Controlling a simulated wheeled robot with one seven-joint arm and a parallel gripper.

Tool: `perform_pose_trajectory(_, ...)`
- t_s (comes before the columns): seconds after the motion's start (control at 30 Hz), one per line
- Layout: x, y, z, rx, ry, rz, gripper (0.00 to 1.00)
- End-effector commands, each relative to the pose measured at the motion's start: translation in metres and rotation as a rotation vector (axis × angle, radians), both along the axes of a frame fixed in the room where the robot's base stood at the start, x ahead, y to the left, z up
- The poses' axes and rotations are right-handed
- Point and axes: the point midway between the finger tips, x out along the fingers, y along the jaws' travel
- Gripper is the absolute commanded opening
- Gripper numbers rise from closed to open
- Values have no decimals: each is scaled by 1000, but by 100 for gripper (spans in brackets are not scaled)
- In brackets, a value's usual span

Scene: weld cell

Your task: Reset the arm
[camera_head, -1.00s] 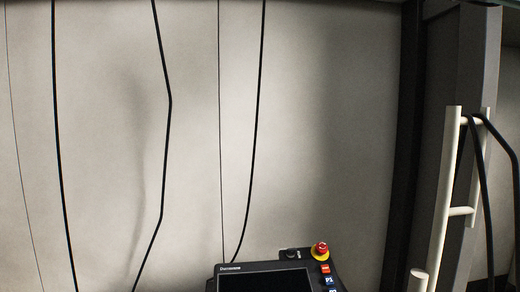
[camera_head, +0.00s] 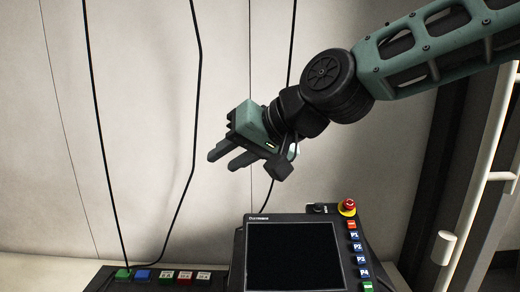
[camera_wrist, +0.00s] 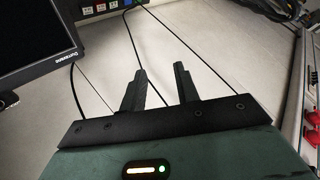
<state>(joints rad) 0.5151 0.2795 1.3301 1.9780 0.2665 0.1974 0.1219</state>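My arm reaches in from the upper right in the head view. My gripper (camera_head: 226,160) hangs in the air above and to the left of the control pendant (camera_head: 292,256). Its two dark fingers point down and left with a gap between them. In the wrist view my gripper (camera_wrist: 160,92) shows both fingers apart and nothing between them. The pendant has a black screen, a red emergency knob (camera_head: 347,207) and a column of buttons marked P1 to P4. The pendant's corner also shows in the wrist view (camera_wrist: 38,45).
A button box (camera_head: 160,279) with green, blue and red buttons sits at the lower left. Black cables (camera_head: 196,100) hang before the pale wall. A white handrail (camera_head: 492,150) stands at the right.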

Motion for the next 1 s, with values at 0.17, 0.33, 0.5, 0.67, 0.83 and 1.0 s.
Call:
perform_pose_trajectory(0.17, -70, -24, -92, -307, 72, 128, 31)
perform_pose_trajectory(0.33, -126, -75, -145, -547, 137, 212, 31)
perform_pose_trajectory(0.5, -168, -124, -169, -701, 196, 266, 31)
perform_pose_trajectory(0.67, -197, -159, -180, -789, 241, 301, 31)
perform_pose_trajectory(0.83, -225, -192, -187, -856, 289, 335, 31)
perform_pose_trajectory(1.0, -225, -193, -153, -858, 292, 334, 31)
